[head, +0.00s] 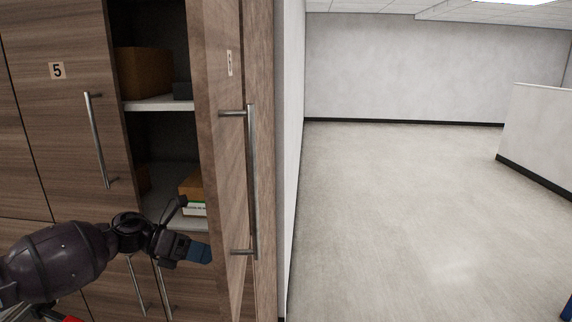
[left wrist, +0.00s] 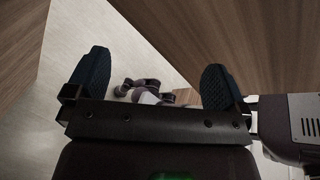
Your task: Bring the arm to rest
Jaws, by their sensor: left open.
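My left gripper (head: 200,252) reaches in from the left in the head view, in front of the wooden cabinet and close to the inner side of its open door (head: 215,60). In the left wrist view its two blue fingers stand wide apart with nothing between them (left wrist: 155,80). The arm is stretched out to the right, with the gripper below the lower visible shelf. Whether it touches the door cannot be told. My right gripper is not in view.
The open door has a long metal handle (head: 252,180). Cardboard boxes sit on the upper shelf (head: 160,104) and the lower shelf. A white wall (head: 291,150) adjoins the cabinet. Wide bare floor (head: 420,220) lies to the right.

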